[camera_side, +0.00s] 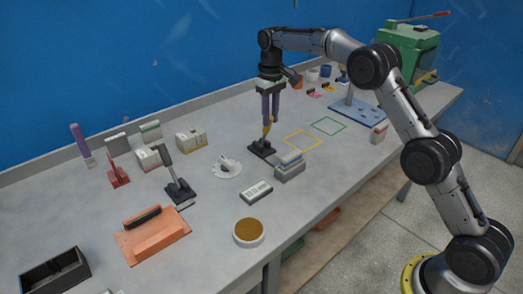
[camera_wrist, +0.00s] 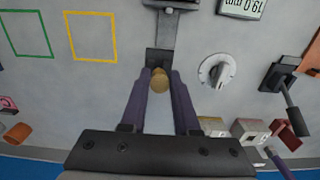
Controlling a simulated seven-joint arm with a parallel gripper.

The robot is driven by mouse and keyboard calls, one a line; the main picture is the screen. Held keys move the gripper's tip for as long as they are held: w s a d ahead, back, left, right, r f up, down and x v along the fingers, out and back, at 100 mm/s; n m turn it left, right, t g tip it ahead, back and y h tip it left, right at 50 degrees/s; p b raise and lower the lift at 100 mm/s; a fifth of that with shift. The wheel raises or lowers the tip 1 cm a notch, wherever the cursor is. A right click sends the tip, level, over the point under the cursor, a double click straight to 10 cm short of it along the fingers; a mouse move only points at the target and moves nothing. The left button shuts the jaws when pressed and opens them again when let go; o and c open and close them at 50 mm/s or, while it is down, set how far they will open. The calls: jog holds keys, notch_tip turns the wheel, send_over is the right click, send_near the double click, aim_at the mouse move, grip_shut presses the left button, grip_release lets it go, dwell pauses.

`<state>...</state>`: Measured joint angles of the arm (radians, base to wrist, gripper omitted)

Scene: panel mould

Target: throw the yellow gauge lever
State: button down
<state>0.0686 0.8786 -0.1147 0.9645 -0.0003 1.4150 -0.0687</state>
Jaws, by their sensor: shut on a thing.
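The yellow gauge lever (camera_side: 267,129) stands on a dark base (camera_side: 260,148) near the middle of the bench. It is roughly upright in the side view, and its rounded yellow end shows in the wrist view (camera_wrist: 159,83). My gripper (camera_side: 270,120) points down over it with purple fingers. The fingers (camera_wrist: 158,76) are shut on the lever, one on each side of its end. The fingers partly hide the lever's shaft. A grey gauge block (camera_side: 290,171) adjoins the dark base.
A white dial (camera_side: 226,166) lies left of the lever base. A display box (camera_side: 256,192) is nearer the front. Black-handled and red levers (camera_side: 178,185) stand farther left. Yellow (camera_side: 303,141) and green (camera_side: 328,126) outlined squares to the right are empty.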

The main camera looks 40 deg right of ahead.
jog(key=shift+w+r, duration=0.25)
jog(key=shift+r, duration=0.15)
jog(key=shift+w+r, duration=0.2)
jog(key=shift+w, duration=0.45)
jog(key=shift+w, duration=0.75)
jog(key=shift+r, duration=0.1)
jog(key=c, duration=0.6)
grip_release()
jog(key=shift+c, duration=0.2)
jog(key=shift+f, duration=0.2)
